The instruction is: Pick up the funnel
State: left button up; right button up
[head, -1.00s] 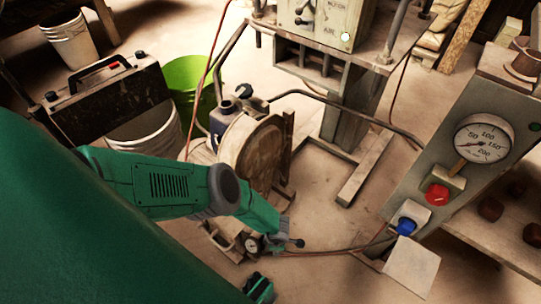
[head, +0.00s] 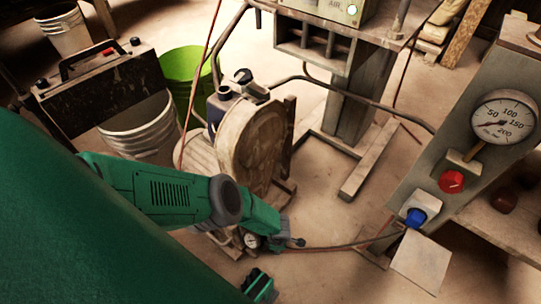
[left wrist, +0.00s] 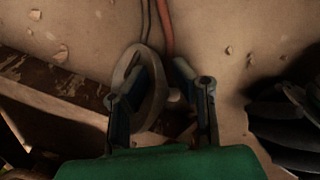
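I cannot make out a clear funnel in the head view.
A compressor with a round wooden-looking cover (head: 250,148) stands beyond my arm. A green bucket (head: 182,68) and a white bucket (head: 140,125) are to its left. A control panel with gauge (head: 503,118) stands at right. A hose (head: 345,246) crosses the open floor.

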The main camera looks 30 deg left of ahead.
pick_arm(q)
grip_shut()
